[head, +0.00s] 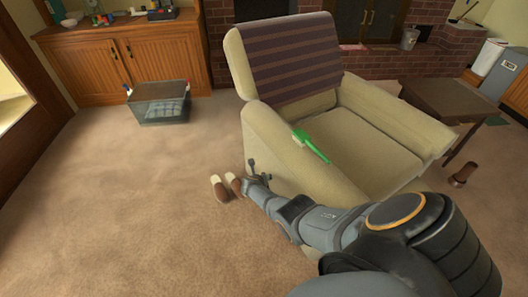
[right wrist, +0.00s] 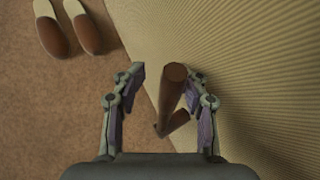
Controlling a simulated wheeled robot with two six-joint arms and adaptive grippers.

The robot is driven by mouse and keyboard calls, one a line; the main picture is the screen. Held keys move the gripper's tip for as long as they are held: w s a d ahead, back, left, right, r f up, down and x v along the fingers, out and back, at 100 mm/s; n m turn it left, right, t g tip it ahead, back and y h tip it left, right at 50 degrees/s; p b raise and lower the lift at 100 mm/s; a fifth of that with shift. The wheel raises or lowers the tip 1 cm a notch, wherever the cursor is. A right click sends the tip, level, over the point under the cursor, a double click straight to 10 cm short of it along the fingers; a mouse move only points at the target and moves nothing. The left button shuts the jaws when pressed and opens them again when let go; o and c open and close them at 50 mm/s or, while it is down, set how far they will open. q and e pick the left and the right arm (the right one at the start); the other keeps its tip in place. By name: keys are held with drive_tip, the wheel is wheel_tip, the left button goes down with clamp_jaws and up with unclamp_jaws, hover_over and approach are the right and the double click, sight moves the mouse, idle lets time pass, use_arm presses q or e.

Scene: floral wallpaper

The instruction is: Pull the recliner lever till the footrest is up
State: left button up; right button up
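The beige recliner (head: 262,135) stands in the middle of the head view, with a striped dark cloth over its backrest. The brown wooden lever (right wrist: 172,88) shows against the recliner's ribbed side in the right wrist view. My right gripper (head: 251,168) is low beside the recliner's near side. In the right wrist view its open fingers (right wrist: 166,82) stand on either side of the lever; the lever is closer to the right finger. I cannot tell whether they touch. The footrest is not clearly visible, as my arm covers part of the chair's front. My left gripper is out of view.
Slippers (head: 220,188) lie on the carpet by my right gripper. A green brush (head: 311,146) lies on the recliner's near armrest. A bin (head: 160,102) stands by the wooden cabinet (head: 150,62). A side table (head: 445,105) is at right. The left carpet is clear.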

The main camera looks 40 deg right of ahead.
drive_tip(key=shift+a+r, duration=0.1)
drive_tip(key=shift+r, duration=0.05)
drive_tip(key=shift+s+a+r, duration=0.35)
drive_tip(key=shift+r, duration=0.05)
drive_tip(key=v, duration=0.6)
drive_tip(key=shift+a, duration=0.15)
